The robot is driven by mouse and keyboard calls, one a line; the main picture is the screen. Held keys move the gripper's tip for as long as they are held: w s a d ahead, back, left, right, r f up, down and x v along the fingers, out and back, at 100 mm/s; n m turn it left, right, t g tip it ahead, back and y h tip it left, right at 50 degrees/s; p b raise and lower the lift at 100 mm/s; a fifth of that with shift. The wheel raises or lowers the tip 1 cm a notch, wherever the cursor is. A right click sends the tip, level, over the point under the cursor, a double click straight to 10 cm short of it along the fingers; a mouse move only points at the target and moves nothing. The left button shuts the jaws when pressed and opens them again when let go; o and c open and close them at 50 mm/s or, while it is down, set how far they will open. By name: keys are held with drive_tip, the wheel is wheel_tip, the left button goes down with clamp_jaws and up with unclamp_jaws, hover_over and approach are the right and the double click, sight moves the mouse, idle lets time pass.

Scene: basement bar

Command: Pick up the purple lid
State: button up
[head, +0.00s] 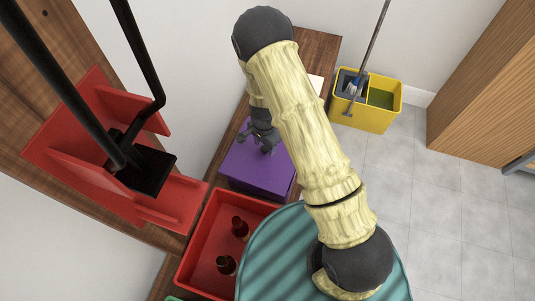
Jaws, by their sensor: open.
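The purple lid (250,174) is a flat, purple, box-like shape on the brown wooden surface, at the centre of the head view. My gripper (267,149) is dark and reaches down over the upper part of the lid. It is open, with nothing seen between its fingers. I cannot tell whether the fingertips touch the lid. My pale yellow arm hides part of the lid's right side.
A red bin (197,253) with two brown bottles (240,229) stands just below the lid. A red frame (65,148) with black bars is at left. A yellow mop bucket (366,119) stands on the grey tiled floor (440,225), which is open at right.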

sight(265, 149)
wheel_tip(265, 149, down, 3)
idle(0.6)
clamp_jaws()
drive_tip(key=shift+r, duration=0.1)
wheel_tip(265, 149, up, 10)
drive_tip(key=shift+p, duration=0.55)
